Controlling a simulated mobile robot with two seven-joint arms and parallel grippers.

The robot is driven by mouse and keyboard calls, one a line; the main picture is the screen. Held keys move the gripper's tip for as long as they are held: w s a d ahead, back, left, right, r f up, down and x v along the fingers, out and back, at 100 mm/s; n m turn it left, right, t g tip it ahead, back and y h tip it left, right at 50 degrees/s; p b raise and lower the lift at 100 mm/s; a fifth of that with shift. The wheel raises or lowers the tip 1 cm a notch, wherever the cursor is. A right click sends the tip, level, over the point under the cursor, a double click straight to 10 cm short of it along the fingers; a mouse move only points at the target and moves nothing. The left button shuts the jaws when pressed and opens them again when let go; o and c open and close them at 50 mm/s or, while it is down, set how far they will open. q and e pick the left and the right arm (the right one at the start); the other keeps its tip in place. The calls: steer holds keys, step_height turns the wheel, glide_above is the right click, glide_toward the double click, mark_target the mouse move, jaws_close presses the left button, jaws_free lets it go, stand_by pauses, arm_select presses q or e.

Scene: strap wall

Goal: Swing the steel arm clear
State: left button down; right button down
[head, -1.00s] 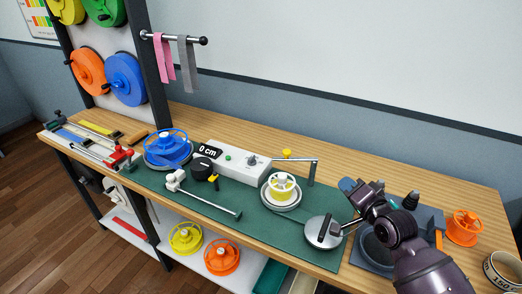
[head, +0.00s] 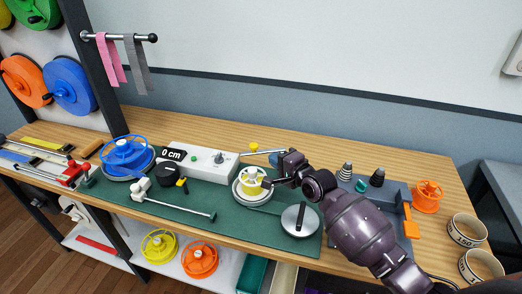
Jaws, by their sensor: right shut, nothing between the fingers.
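The steel arm (head: 268,151) is a thin bar with a yellow knob (head: 253,147) on its left end. It stands at the back of the green mat, behind the yellow spool (head: 252,177) on its round plate. Its right end and post are hidden by my right gripper. My right gripper (head: 268,183) is shut and empty. Its dark fingertips are at the right side of the yellow spool, in front of the bar; I cannot tell whether they touch anything. My left gripper is not in view.
A round steel disc with a dark handle (head: 300,220) lies on the green mat (head: 225,222) at front right. The white "0 cm" box (head: 205,163) is left of the bar. A blue spool (head: 128,152) is farther left. A grey-blue holder (head: 396,192) stands behind my right forearm.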

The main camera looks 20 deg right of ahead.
mark_target(256, 147)
steer(key=x, duration=0.7)
steer(key=shift+w+a, duration=0.1)
steer(key=shift+w, duration=0.05)
